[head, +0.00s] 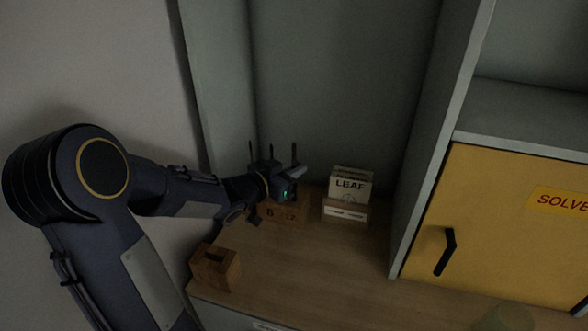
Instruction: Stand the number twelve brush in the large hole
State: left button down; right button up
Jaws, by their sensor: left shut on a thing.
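A wooden block (287,214) marked 8 and 12 stands at the back of the wooden counter. Its top and holes are mostly hidden by my left gripper (287,182). Several thin dark uprights, which look like brush handles, rise around the gripper. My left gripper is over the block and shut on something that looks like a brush. I cannot read which number it is or tell whether its end is in a hole. My right gripper is not in view.
A wooden block with a dark opening (215,268) sits at the front left counter edge. A yellow door (500,215) and grey upright panel bound the right. The counter's middle is clear.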

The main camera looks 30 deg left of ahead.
pick_arm(q)
jog(key=shift+f, duration=0.25)
jog(key=shift+f+b, duration=0.3)
jog(key=shift+b, duration=0.05)
dwell(0.3)
jog(key=c, duration=1.4)
grip_release()
jog(key=shift+c, duration=0.2)
jog(key=shift+r, duration=0.1)
